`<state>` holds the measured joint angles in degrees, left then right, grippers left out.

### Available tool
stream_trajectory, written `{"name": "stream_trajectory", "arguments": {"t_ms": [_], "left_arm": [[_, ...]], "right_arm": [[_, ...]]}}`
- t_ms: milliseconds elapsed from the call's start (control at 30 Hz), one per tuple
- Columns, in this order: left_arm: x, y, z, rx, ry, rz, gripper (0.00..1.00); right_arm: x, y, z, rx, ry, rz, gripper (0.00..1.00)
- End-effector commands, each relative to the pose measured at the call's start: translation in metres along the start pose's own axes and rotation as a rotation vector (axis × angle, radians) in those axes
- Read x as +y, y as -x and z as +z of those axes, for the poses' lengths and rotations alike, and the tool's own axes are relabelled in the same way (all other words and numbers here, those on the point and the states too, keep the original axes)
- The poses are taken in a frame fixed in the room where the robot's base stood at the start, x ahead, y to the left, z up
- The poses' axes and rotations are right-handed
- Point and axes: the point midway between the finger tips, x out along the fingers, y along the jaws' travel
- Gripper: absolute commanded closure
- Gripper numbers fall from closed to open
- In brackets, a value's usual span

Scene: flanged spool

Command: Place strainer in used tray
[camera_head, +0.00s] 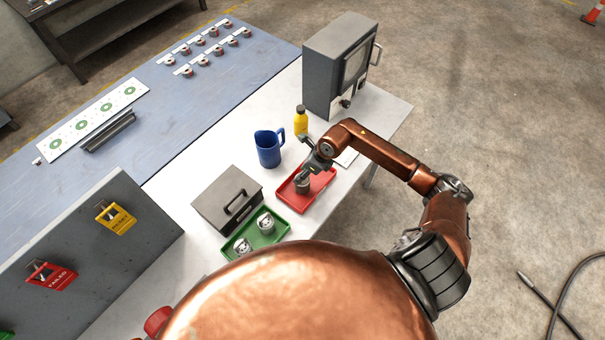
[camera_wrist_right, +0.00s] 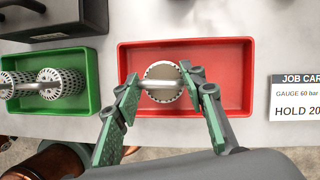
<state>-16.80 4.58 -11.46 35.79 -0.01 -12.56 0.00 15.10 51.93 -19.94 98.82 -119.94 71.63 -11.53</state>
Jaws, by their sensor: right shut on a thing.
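A grey metal strainer (camera_head: 302,187) is over or in the red tray (camera_head: 322,182). In the right wrist view, the strainer (camera_wrist_right: 162,90) shows its round end and a pale bar-shaped handle, inside the outline of the red tray (camera_wrist_right: 228,60). My right gripper (camera_wrist_right: 160,76) is shut on the strainer, with a green-padded finger at either side. In the head view, my right gripper (camera_head: 306,173) comes down from above. I cannot tell whether the strainer touches the tray floor. My left gripper is not in view.
A green tray (camera_head: 282,230) holds two perforated strainers left of the red tray. A grey lidded box (camera_head: 227,199), blue jug (camera_head: 268,149), yellow bottle (camera_head: 301,121) and grey cabinet (camera_head: 335,68) stand nearby. A job card (camera_wrist_right: 297,98) lies right of the red tray.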

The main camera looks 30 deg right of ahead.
Motion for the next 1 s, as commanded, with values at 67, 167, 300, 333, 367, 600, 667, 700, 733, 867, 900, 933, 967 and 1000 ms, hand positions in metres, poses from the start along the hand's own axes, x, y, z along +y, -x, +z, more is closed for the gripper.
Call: {"name": "stream_trajectory", "arguments": {"t_ms": [67,167,300,333,367,600,667,700,733,867,900,933,967,1000], "left_arm": [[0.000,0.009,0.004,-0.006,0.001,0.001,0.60],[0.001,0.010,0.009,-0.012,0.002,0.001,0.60],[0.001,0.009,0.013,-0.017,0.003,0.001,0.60],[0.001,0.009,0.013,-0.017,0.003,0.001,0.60],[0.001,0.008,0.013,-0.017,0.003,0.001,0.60],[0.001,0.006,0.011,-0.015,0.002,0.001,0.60],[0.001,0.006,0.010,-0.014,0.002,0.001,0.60],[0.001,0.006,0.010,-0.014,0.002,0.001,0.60],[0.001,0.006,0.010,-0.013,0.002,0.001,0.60],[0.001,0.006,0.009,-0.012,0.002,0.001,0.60],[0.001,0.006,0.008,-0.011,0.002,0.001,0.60],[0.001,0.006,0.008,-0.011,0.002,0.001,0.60],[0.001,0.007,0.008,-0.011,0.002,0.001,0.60],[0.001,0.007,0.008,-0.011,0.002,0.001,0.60]], "right_arm": [[0.001,-0.007,-0.003,0.000,-0.004,0.002,1.00],[0.000,-0.013,-0.005,-0.003,-0.001,0.000,1.00],[-0.001,-0.014,-0.005,-0.002,0.000,-0.001,1.00],[-0.001,-0.014,-0.005,-0.002,0.000,-0.001,1.00],[-0.001,-0.014,-0.005,-0.002,0.000,-0.001,1.00],[-0.001,-0.016,-0.006,-0.001,0.000,-0.001,0.52],[-0.001,-0.016,-0.006,-0.001,0.000,-0.001,0.48],[-0.001,-0.016,-0.006,-0.001,0.000,-0.001,0.45],[-0.001,-0.016,-0.006,-0.001,0.000,-0.001,0.44],[-0.001,-0.016,-0.006,-0.001,0.000,-0.001,0.44],[-0.001,-0.016,-0.006,-0.001,0.000,-0.001,0.44],[-0.001,-0.016,-0.006,-0.001,0.000,-0.001,0.44],[-0.001,-0.015,-0.006,-0.001,0.000,-0.001,0.44],[-0.001,-0.015,-0.006,-0.001,0.000,-0.001,0.44]]}}
